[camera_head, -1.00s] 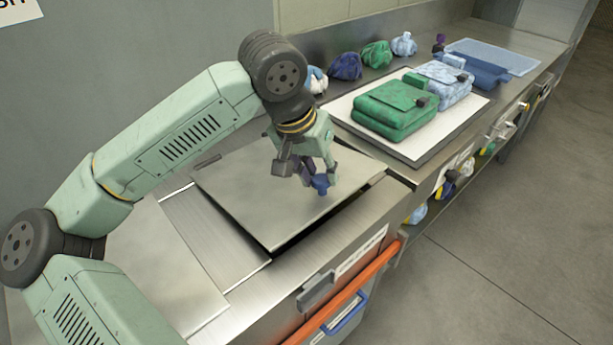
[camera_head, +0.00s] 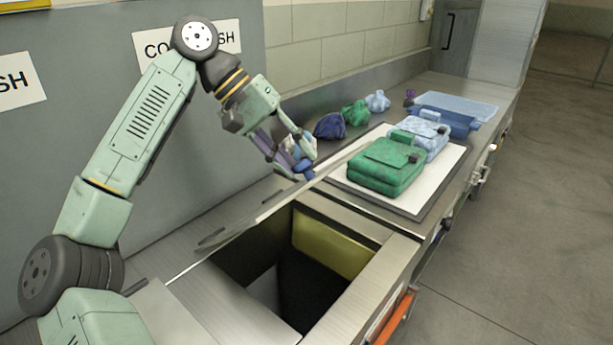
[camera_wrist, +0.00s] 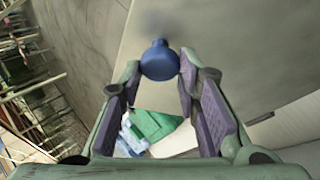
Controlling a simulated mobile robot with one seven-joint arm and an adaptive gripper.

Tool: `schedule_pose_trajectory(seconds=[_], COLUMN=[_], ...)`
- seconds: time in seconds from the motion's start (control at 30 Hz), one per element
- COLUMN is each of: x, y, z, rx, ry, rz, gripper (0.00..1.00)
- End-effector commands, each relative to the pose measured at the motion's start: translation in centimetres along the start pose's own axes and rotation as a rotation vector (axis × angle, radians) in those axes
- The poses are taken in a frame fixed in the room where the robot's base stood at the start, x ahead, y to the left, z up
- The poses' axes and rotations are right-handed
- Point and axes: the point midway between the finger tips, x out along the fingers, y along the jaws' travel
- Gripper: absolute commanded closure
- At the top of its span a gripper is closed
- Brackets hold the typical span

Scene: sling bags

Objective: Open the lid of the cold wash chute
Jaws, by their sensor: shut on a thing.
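The chute lid (camera_head: 262,212), a thin metal plate, is tilted up from the counter and seen nearly edge-on in the head view. Its underside is hidden. The lid's blue knob (camera_head: 304,171) is at the fingertips of my gripper (camera_head: 297,160). In the wrist view the round blue knob (camera_wrist: 159,60) sits between the two fingertips, with the grey lid face (camera_wrist: 225,50) behind it. My gripper is shut on the knob. The square chute opening (camera_head: 335,243) below the lid is uncovered, with a yellowish inner wall and a dark inside.
A white board (camera_head: 440,190) right of the opening holds a green bag (camera_head: 385,168) and a light blue bag (camera_head: 422,137). Several small bundles (camera_head: 355,112) line the back wall. A wall sign (camera_head: 160,42) is partly hidden behind my arm.

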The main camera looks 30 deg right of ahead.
Motion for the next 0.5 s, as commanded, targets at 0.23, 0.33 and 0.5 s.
schedule_pose_trajectory(seconds=[0.23,0.33,0.5], x=[-2.8,-3.5,-4.0], y=[-0.8,-1.0,-1.2], z=[-1.6,-1.9,-2.2], rx=[-0.042,-0.051,-0.059], ry=[-0.040,-0.050,-0.059], rz=[0.094,0.115,0.133], gripper=[1.00,1.00,1.00])
